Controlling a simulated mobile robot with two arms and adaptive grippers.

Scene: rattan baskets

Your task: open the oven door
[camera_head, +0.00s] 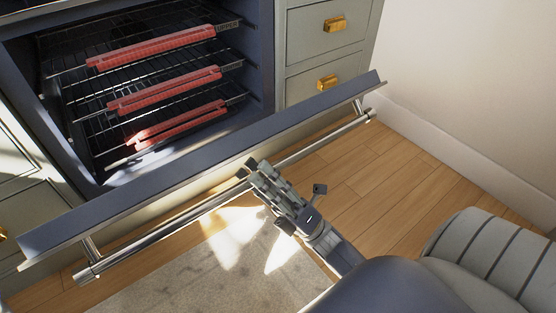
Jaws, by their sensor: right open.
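The oven door (180,172) is tilted down and outward from the oven, and the inside of the oven shows behind it. Its long metal bar handle (318,143) runs along the near side of the door. My right gripper (258,170) is open, with its fingertips at the middle of the handle, against or just over the bar. I cannot tell whether it touches the bar or the door edge. My left gripper is not in view.
Several wire racks with red front guards (165,46) are inside the oven. Drawers with brass pulls (334,25) stand at the right of it. A grey rug (190,270) and wooden floor (400,170) lie below the door. A striped rounded seat (490,255) is at lower right.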

